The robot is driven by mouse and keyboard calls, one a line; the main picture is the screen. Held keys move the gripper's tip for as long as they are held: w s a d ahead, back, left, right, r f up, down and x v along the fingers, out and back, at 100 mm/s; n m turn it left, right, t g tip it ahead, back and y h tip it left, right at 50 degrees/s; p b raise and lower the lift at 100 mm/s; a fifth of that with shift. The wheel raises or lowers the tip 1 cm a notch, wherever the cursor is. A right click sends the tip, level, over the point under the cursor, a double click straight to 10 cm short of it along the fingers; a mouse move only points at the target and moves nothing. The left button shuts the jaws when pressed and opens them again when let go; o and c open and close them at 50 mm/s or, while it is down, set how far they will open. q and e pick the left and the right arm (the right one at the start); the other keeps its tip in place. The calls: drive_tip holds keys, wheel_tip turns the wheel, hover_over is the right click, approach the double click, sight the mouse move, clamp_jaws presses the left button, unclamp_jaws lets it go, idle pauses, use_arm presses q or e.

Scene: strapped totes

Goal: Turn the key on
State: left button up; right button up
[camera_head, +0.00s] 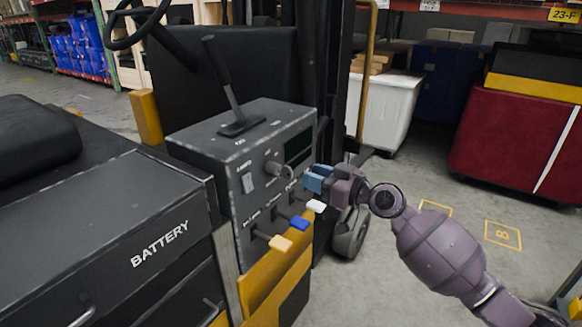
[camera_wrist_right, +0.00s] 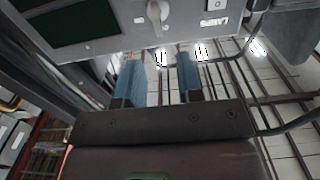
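The key (camera_head: 278,169) is a small grey knob-like piece on the front face of the dark control box (camera_head: 205,150). In the right wrist view, the key (camera_wrist_right: 155,12) is at the top edge, hanging from the grey panel (camera_wrist_right: 95,28). My right gripper (camera_head: 314,180) has blue fingers and is just right of the key in the head view. In the right wrist view, the gripper (camera_wrist_right: 159,75) is open, with an empty gap between its fingers. The key is beyond the fingertips, not between them. My left gripper is not in view.
Below the key, levers with yellow (camera_head: 280,243), blue (camera_head: 299,223) and white (camera_head: 316,206) knobs stick out near my right gripper. A switch (camera_head: 247,182) is left of the key. A tall lever (camera_head: 224,80) stands on the box. Open floor lies to the right.

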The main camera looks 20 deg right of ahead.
sight(292, 169)
drive_tip(key=x, duration=0.7)
drive_tip(key=shift+p, duration=0.4)
clamp_jaws()
